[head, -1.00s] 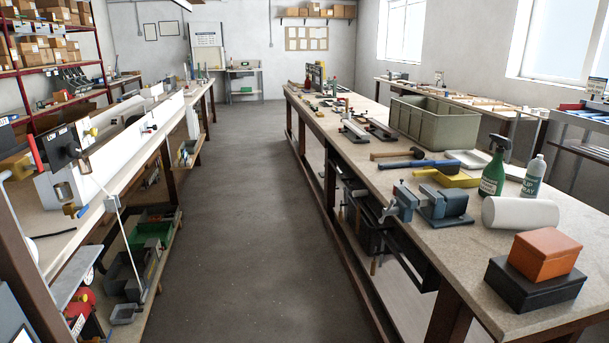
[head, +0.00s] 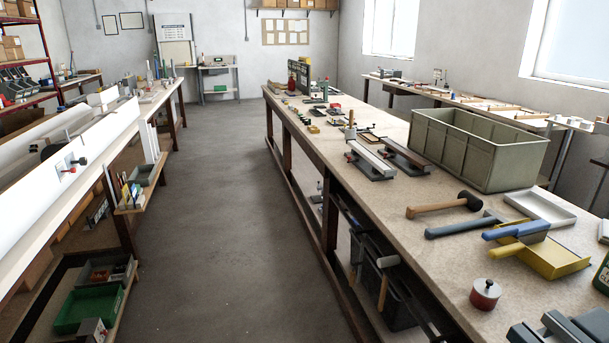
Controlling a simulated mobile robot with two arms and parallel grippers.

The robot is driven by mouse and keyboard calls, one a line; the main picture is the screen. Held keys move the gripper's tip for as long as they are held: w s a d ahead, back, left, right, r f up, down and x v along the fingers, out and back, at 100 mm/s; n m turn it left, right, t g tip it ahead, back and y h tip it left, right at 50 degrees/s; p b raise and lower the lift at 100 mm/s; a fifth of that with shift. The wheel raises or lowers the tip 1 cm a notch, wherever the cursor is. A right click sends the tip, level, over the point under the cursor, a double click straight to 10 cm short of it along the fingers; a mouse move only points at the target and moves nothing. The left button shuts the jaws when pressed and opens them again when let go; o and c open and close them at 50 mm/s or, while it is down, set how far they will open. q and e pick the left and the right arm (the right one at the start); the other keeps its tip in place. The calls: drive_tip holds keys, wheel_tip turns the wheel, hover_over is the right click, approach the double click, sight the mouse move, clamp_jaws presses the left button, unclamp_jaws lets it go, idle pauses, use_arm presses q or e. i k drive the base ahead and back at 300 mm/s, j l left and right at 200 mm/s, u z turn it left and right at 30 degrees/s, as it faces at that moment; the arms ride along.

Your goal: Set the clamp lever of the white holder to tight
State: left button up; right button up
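On the long bench at right in the head view, a holder with a white profile (head: 370,157) lies on a dark base, pointing away from me. A small red part, possibly its clamp lever, shows at its left end (head: 349,156); it is too small to tell its setting. Right beside it lies a similar holder with a dark brown profile (head: 404,155). Neither of my grippers is in view.
The aisle floor (head: 220,220) is clear between the benches.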

sight(370, 165)
drive_tip(key=i+j+z, duration=0.15)
drive_tip(key=i+z, duration=0.15)
drive_tip(key=i+j+z, duration=0.25)
drive_tip(key=i, duration=0.2)
drive_tip(key=i+j, duration=0.25)
drive_tip(key=i, duration=0.3)
drive_tip(key=i+j+z, duration=0.1)
drive_tip(key=i, duration=0.45)
drive_tip(key=i+j, duration=0.4)
drive_tip(key=i, duration=0.15)
drive_tip(key=i+j+z, duration=0.1)
drive_tip(key=i+j, duration=0.2)
drive_tip(key=i, duration=0.25)
